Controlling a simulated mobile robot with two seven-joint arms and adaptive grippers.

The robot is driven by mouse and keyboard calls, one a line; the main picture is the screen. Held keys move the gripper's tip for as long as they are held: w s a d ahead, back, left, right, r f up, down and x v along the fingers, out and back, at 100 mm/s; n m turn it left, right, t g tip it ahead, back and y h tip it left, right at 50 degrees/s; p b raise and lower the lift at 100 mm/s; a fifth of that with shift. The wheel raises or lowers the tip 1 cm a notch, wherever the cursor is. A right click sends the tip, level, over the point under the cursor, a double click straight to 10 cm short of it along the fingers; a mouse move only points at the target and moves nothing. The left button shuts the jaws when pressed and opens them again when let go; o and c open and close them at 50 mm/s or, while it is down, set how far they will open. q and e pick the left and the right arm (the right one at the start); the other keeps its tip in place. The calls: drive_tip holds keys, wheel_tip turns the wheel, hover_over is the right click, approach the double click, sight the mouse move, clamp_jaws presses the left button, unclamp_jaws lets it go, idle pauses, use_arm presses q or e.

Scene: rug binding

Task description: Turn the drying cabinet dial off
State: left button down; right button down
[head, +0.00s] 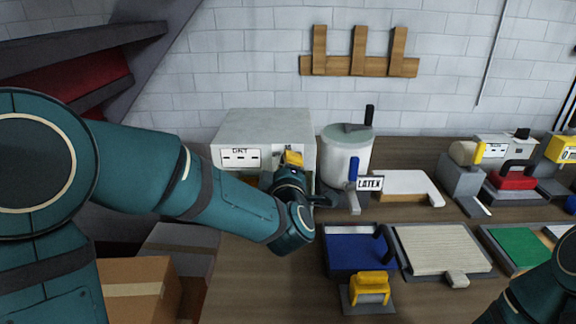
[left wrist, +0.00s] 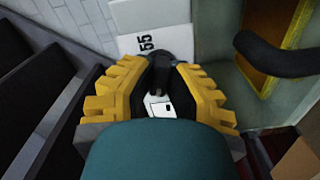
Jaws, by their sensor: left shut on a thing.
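The drying cabinet (head: 270,122) is a pale grey box with a "DRY" label (head: 240,156) on its front, at the back of the bench in the head view. My left gripper (head: 291,160) is at the right part of its front, and its yellow fingers hide the dial there. In the left wrist view the dark dial (left wrist: 160,68) stands between the yellow fingers of my left gripper (left wrist: 160,85), which are shut on it. A white plate (left wrist: 150,42) with "55" lies behind the dial. The dial's exact setting cannot be read.
A white latex pot (head: 345,160) stands close to the right of the cabinet. In the left wrist view a dark curved handle (left wrist: 275,55) is near the gripper's right side. A blue tray (head: 350,252) and a yellow tool (head: 370,288) lie in front. Cardboard boxes (head: 140,285) stand at lower left.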

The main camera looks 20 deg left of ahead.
use_arm(q)
drive_tip(key=shift+r, duration=0.15)
drive_tip(key=c, duration=0.9)
unclamp_jaws()
drive_tip(key=shift+w, duration=0.1)
drive_tip(key=shift+c, duration=0.2)
drive_tip(key=v, duration=1.2)
